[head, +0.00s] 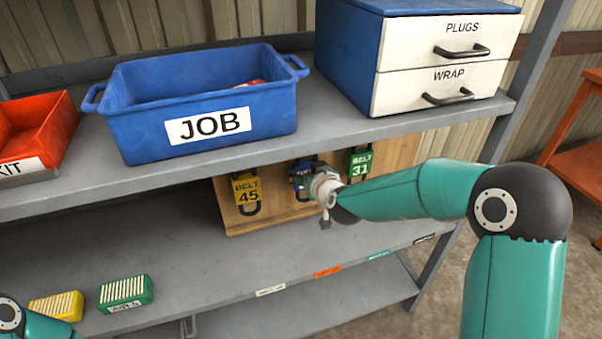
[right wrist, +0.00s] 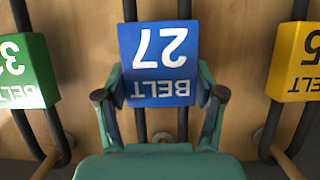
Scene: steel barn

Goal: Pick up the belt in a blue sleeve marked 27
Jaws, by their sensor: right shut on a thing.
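The belt in a blue sleeve marked 27 (right wrist: 158,62) hangs on a wooden board. In the right wrist view it appears upside down, with its black strap running above and below the sleeve. My right gripper (right wrist: 159,94) is shut on the sleeve, one finger at each side. In the head view the blue sleeve (head: 298,168) is mostly hidden behind my right gripper and wrist. My left gripper is out of view; only a bit of my left arm shows at the lower left corner.
A yellow-sleeved belt 45 (head: 247,188) and a green-sleeved belt 31 (head: 361,163) hang on either side on the board (head: 405,150). Above is a shelf with a blue JOB bin (head: 130,135), a drawer unit (head: 345,60) and an orange bin (head: 60,120). Green (head: 125,292) and yellow blocks lie lower left.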

